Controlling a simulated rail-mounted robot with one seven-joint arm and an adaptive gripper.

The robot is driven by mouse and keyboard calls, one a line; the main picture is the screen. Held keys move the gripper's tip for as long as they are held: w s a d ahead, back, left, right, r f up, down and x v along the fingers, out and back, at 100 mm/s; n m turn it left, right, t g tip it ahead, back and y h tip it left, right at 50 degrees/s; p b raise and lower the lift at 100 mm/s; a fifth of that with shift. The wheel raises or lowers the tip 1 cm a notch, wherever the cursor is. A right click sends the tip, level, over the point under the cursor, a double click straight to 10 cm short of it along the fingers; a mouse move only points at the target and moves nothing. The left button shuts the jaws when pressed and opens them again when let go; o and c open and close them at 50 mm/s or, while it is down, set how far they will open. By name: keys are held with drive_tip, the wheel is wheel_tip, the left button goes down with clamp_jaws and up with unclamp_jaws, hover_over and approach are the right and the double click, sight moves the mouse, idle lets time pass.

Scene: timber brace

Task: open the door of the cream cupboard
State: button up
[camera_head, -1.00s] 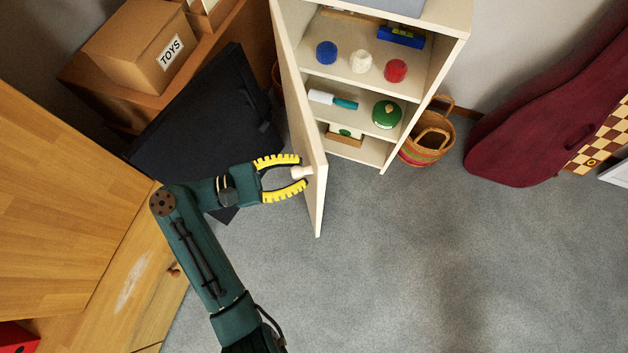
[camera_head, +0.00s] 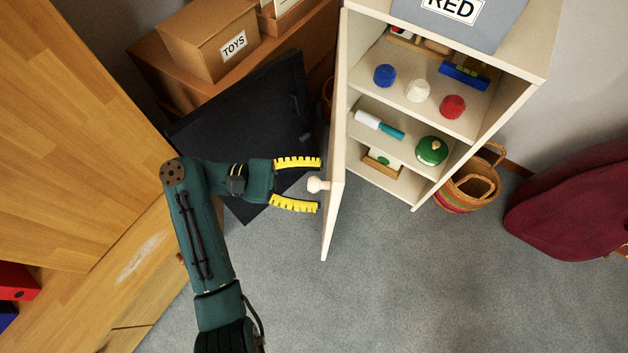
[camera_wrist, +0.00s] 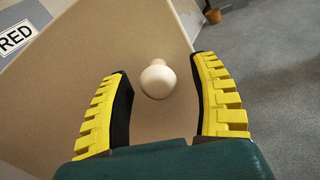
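The cream cupboard (camera_head: 520,62) stands at the upper middle of the head view, its shelves exposed. Its door (camera_head: 335,215) is swung wide open on the left side and is seen nearly edge-on. A round cream knob (camera_head: 317,185) sticks out from the door's outer face, towards my gripper. My gripper (camera_head: 319,184) is open, with its yellow-ridged fingers on either side of the knob. In the wrist view, the knob (camera_wrist: 158,80) lies between the spread fingertips, with gaps on both sides. The door face (camera_wrist: 60,110) fills much of that view.
Shelves hold blue, white and red round items, a green round item (camera_head: 431,151) and a white-and-teal cylinder. A black panel (camera_head: 250,130) stands behind my gripper. A basket (camera_head: 468,190) is right of the cupboard. Grey floor (camera_head: 400,290) in front is clear.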

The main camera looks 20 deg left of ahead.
sight(334, 185)
drive_tip(key=shift+r, duration=0.15)
wheel_tip(334, 185, up, 10)
drive_tip(key=shift+f, duration=0.1)
idle(0.3)
